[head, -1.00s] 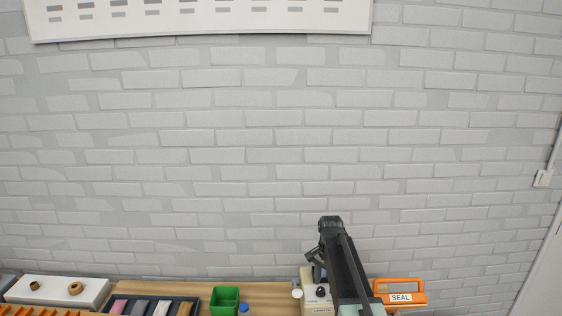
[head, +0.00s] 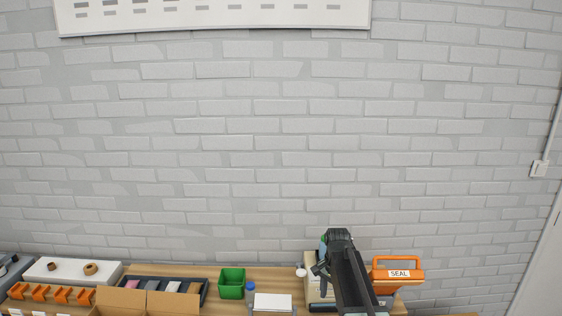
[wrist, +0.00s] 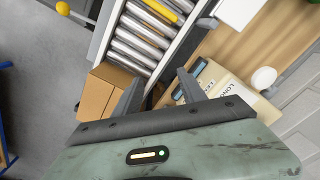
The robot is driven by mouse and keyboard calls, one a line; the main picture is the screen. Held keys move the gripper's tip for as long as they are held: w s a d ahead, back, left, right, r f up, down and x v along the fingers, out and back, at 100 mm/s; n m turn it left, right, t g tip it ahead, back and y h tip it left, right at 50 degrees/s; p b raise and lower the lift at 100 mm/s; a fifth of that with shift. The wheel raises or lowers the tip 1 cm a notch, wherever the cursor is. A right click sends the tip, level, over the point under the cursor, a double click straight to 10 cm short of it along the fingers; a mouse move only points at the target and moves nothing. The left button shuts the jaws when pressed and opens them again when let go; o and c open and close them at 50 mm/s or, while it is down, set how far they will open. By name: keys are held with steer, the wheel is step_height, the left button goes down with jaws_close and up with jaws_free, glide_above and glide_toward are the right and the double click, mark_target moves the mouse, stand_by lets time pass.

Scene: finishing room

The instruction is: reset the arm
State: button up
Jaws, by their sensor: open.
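My arm rises at the lower right of the head view, in front of the workbench (head: 210,272). In the wrist view my gripper (wrist: 160,88) is open, its two dark fingers spread apart with nothing between them. The fingertips do not show clearly in the head view.
An orange case marked SEAL (head: 398,275) stands just right of my arm. A green bin (head: 232,284), a dark tray (head: 190,286) and orange holders (head: 50,294) line the bench to the left.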

steer(key=s+f+n+b, duration=0.2)
steer(key=s+f+n, duration=0.1)
steer(key=s, duration=0.5)
steer(key=s+f+n+b, duration=0.3)
steer(key=s+n, duration=0.3)
steer(key=s, duration=0.2)
steer(key=shift+s+a+f+b, duration=0.15)
steer(key=shift+s+f+b, duration=0.15)
steer(key=shift+f, duration=0.2)
